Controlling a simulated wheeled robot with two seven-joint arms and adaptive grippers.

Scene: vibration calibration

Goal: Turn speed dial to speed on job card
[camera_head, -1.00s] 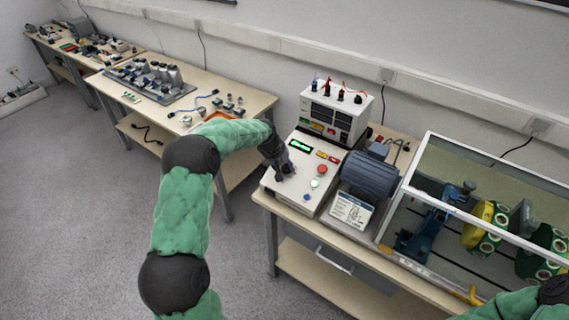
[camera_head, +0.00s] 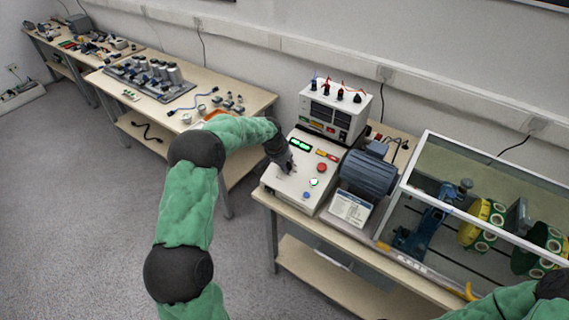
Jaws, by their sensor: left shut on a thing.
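My left gripper (camera_head: 286,168) is at the left part of the sloping white control panel (camera_head: 300,187). It is shut on what seems to be the speed dial, which the gripper hides. The panel has a green-lit display (camera_head: 300,145), a red button (camera_head: 321,167), a lit green button (camera_head: 314,182) and a blue button (camera_head: 306,195). The display's digits are too small to read. The job card (camera_head: 350,208) lies in front of the motor, its print too small to read. My right arm (camera_head: 505,303) shows at the lower right; its gripper is out of view.
A blue-grey motor (camera_head: 369,173) stands right of the panel. A white power unit (camera_head: 335,109) with leads stands behind it. A clear guarded enclosure (camera_head: 480,205) with yellow and green wheels fills the bench's right side. Another bench (camera_head: 236,92) with parts stands left.

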